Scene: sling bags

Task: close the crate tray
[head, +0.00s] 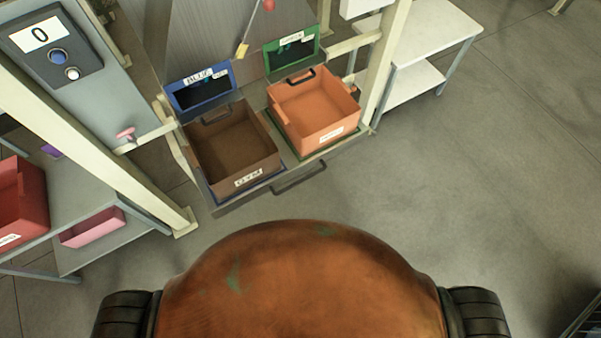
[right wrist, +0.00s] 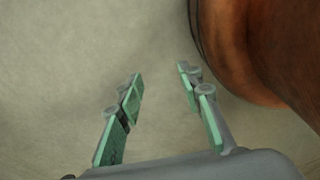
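The crate tray (head: 222,211) is a grey sliding tray with a dark handle (head: 300,178) on its front edge. It stands pulled out from the frame. A brown crate (head: 238,150) sits on its left over a blue mat, and an orange crate (head: 315,107) sits on its right over a green mat. Both crates look empty. My right gripper (right wrist: 159,95) is open and empty in the right wrist view, above bare floor and beside my orange-brown body. My left gripper is not in view.
A blue-framed opening (head: 203,90) and a green-framed opening (head: 293,52) stand behind the crates. Cream posts (head: 100,135) flank the tray. A shelf with a red bin (head: 20,200) is at left, a white table (head: 430,40) at right. Floor in front is clear.

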